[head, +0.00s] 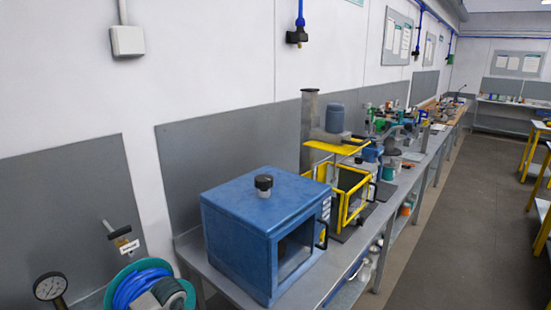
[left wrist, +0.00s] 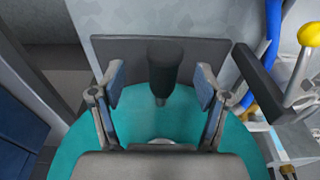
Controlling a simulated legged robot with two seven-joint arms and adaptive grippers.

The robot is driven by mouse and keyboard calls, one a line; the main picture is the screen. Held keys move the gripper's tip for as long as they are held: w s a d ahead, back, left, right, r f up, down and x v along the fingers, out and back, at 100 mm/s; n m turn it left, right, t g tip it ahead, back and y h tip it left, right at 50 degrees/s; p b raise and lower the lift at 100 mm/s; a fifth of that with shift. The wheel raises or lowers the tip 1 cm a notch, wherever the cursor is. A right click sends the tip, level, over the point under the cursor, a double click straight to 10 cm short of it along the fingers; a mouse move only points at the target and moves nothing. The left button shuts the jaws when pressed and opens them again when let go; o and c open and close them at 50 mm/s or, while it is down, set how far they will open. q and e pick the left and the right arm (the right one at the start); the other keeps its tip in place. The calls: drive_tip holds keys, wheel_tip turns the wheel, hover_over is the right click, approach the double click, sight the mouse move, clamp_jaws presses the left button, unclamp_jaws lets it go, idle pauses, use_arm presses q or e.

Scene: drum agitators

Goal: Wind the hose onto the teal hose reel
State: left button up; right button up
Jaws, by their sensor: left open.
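The teal hose reel (head: 108,292) is at the bottom left of the head view, partly cut off by the frame edge, with blue hose (head: 131,290) coiled on it. In the left wrist view the reel's teal disc (left wrist: 75,152) fills the lower middle. A black crank handle (left wrist: 162,68) stands out from it. My left gripper (left wrist: 159,87) is open, its two fingers on either side of the handle in the picture, with visible gaps. I cannot tell how deep the handle sits between them. My right gripper is in neither view.
A pressure gauge (head: 50,287) and a black-handled valve (head: 120,232) are near the reel. A blue cabinet (head: 238,220) stands on the bench to the right. In the left wrist view a black lever (left wrist: 257,78), a yellow knob (left wrist: 309,34) and a blue hose (left wrist: 270,45) are close at right.

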use_arm(q)
drive_tip(key=shift+r+p, duration=0.4)
drive_tip(key=shift+r, duration=0.05)
drive_tip(key=r+p, duration=0.1)
drive_tip(key=r, duration=0.1)
drive_tip(key=r+p, duration=0.2)
drive_tip(key=r, duration=0.1)
drive_tip(key=r+p, duration=0.2)
drive_tip(key=r, duration=0.1)
drive_tip(key=shift+s+d, duration=0.3)
drive_tip(key=shift+d, duration=0.05)
drive_tip(key=shift+f, duration=0.1)
